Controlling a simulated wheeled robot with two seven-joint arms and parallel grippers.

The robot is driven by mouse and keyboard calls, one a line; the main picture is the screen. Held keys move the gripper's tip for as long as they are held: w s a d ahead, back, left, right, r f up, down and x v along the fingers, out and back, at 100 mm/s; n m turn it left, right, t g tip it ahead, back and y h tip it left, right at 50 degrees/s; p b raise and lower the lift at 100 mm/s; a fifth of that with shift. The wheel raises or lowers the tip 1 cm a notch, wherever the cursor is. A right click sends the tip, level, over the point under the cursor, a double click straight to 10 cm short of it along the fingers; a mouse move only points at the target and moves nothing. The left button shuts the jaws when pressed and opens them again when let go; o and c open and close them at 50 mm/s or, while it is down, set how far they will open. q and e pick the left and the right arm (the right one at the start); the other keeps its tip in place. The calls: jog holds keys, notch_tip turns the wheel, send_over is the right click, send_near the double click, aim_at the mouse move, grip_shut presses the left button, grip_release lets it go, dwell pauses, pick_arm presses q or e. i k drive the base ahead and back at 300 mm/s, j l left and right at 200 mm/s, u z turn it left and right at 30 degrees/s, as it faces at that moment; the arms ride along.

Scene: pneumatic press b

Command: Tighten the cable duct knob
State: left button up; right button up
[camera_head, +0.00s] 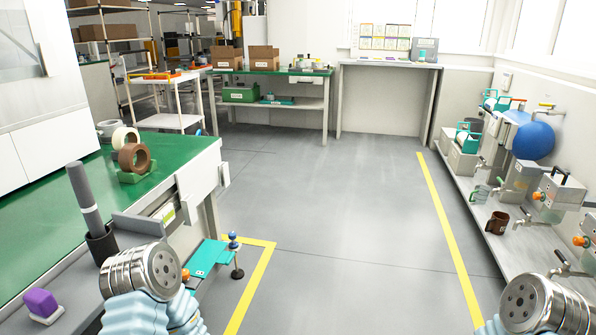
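I cannot make out which part is the cable duct knob. Small orange knobs show on grey units at the right, one at mid height (538,196) and one lower at the right edge (580,241). A blue ball-topped knob (234,237) stands beside a teal plate (208,258) at the lower left. Metal ends of my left arm (143,270) and my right arm (533,303) show at the bottom corners, over pale blue sleeves. No gripper fingers show, and neither arm touches any of these knobs.
The floor between is clear.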

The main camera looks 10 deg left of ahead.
aim_at(185, 273)
jog(key=u, duration=1.2)
jog(key=l+z, duration=0.1)
